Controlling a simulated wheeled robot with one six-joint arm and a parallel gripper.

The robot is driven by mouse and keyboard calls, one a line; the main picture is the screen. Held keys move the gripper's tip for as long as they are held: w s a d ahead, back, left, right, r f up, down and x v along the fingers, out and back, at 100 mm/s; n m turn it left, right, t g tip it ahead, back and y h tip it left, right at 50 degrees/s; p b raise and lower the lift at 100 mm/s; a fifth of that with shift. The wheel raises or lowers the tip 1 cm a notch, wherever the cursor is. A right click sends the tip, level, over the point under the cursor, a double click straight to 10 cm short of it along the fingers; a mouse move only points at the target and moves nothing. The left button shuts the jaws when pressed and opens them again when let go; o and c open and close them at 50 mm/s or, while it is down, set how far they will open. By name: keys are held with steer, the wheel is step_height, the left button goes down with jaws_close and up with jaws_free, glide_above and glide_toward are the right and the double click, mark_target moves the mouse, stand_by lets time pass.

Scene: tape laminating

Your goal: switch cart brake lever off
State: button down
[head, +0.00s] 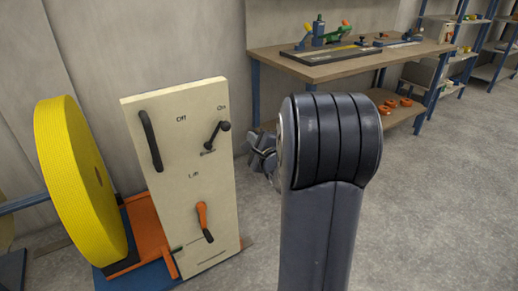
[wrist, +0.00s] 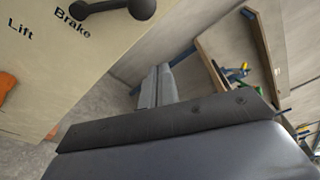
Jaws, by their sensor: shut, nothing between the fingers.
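The cart's cream panel (head: 180,235) stands upright left of centre in the head view. Its black brake lever (head: 216,136) slants up and right, its round knob end towards the "On" label, with "Off" printed to its left. The same lever (wrist: 107,8) shows at the top of the wrist view, above the word "Brake". My gripper (head: 262,156) is right of the panel and a little below the lever, partly hidden by my arm. In the wrist view my gripper (wrist: 157,84) is shut and empty, apart from the lever.
An orange lift lever (head: 204,222) sits lower on the panel, and a fixed black handle (head: 150,140) is at its upper left. A large yellow roll (head: 72,180) stands left of the panel. A workbench (head: 345,68) with tools is behind. Grey floor is open at right.

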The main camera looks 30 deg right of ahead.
steer(key=w+a, duration=0.1)
steer(key=w+a+r+b, duration=0.1)
steer(key=w+a, duration=0.1)
steer(key=shift+w+a+r, duration=0.1)
steer(key=shift+w+r, duration=0.1)
steer(key=shift+w, duration=0.1)
